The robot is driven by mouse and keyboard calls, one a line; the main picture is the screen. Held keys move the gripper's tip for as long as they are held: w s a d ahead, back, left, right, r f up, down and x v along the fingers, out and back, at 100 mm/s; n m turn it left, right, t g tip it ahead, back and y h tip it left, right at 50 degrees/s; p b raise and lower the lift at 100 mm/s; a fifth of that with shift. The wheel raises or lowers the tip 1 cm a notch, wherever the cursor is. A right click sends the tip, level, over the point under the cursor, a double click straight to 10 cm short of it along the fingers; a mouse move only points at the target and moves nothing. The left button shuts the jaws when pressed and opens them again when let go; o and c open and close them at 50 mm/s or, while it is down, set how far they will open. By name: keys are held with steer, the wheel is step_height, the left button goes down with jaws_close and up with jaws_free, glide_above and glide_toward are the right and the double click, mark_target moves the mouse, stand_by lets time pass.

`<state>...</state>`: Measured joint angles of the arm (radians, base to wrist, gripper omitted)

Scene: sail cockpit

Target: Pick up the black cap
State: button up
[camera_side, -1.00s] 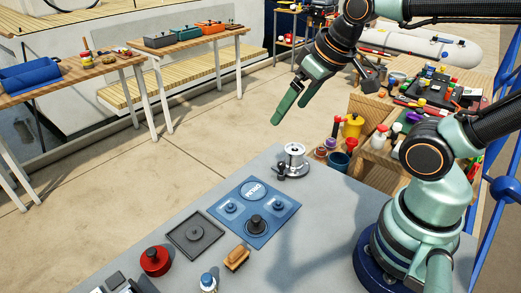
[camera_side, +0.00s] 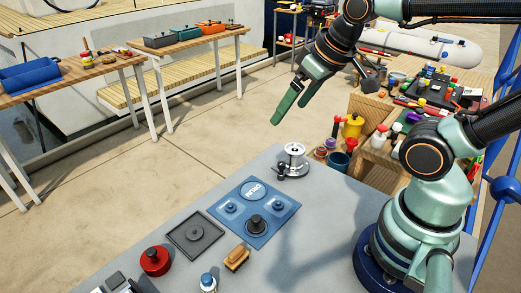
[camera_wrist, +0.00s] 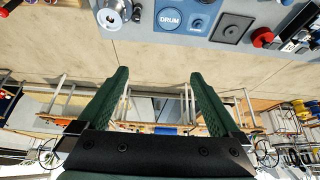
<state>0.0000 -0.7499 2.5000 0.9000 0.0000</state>
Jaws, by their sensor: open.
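The black cap (camera_side: 257,223) is a round, dark piece with a raised middle. It sits on the near right part of the blue mat (camera_side: 274,233) on the grey table, in the side view. My gripper (camera_side: 291,112) is open and empty, high up and well apart from the cap, beyond the table's far edge. In the wrist view my two green fingers (camera_wrist: 158,76) are spread with nothing between them. Part of the blue mat (camera_wrist: 184,32) shows at the top there, and I cannot make out the cap in that view.
A silver winch (camera_side: 294,160) stands beyond the mat near the table's far edge. A dark square tray (camera_side: 175,233), a red round pot (camera_side: 155,260), a wooden brush (camera_side: 237,257) and a white bottle with a blue cap (camera_side: 207,282) lie nearer.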

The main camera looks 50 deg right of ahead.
steer(key=c, duration=0.6)
steer(key=m+g, duration=0.6)
steer(key=m, duration=1.2)
glide_above(256, 218)
step_height(256, 218, down, 11)
steer(key=f, duration=0.6)
steer(key=shift+s, duration=0.3)
steer(key=shift+w+f, duration=0.15)
steer(key=shift+f, duration=1.35)
steer(key=shift+w+f, duration=0.15)
steer(key=shift+f, duration=1.3)
